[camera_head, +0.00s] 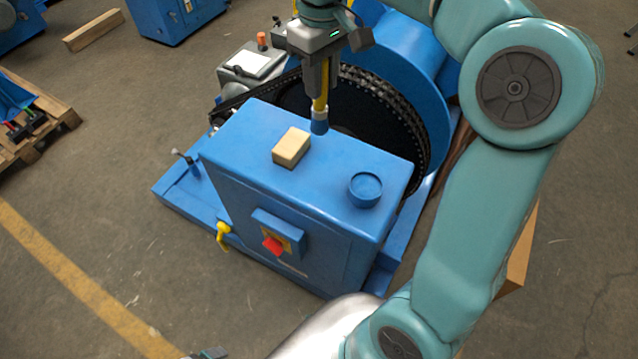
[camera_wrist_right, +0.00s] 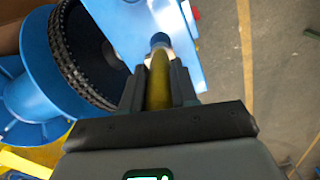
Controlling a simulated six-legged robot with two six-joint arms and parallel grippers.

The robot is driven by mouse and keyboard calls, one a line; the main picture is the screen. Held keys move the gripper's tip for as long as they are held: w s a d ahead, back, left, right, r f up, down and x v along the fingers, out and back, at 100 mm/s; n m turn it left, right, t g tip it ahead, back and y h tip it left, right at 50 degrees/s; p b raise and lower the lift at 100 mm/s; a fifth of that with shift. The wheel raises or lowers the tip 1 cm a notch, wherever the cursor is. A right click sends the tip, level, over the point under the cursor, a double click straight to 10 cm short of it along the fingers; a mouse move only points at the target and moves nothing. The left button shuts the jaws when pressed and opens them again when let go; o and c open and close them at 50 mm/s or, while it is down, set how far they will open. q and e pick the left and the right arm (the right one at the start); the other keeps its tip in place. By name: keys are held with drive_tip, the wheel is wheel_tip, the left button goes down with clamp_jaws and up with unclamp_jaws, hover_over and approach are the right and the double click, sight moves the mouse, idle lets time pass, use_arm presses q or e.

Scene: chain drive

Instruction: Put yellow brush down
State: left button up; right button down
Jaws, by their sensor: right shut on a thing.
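My right gripper (camera_head: 321,88) is shut on the yellow brush (camera_head: 320,104). The brush hangs near upright, with its pale collar and blue tip pointing down by the far edge of the blue cabinet top (camera_head: 235,140). I cannot tell whether the tip touches the top. In the right wrist view, the yellow handle (camera_wrist_right: 158,85) lies between the two dark fingers (camera_wrist_right: 158,88). A tan block (camera_head: 291,147) lies on the top, left of the brush. A round blue cup (camera_head: 365,189) stands on the top to the right. My left gripper's fingers are not visible.
Behind the cabinet are a black chain and large wheel (camera_head: 385,110) with a blue guard (camera_head: 415,60). The top between block and cup is clear.

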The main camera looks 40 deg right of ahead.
wheel_tip(320, 180, down, 20)
drive_tip(key=shift+r+b, duration=0.15)
drive_tip(key=shift+b, duration=0.3)
drive_tip(key=shift+f, duration=0.25)
drive_tip(key=c, duration=0.9)
unclamp_jaws()
drive_tip(key=shift+w, duration=0.1)
drive_tip(key=shift+o, duration=0.2)
drive_tip(key=shift+r, duration=0.1)
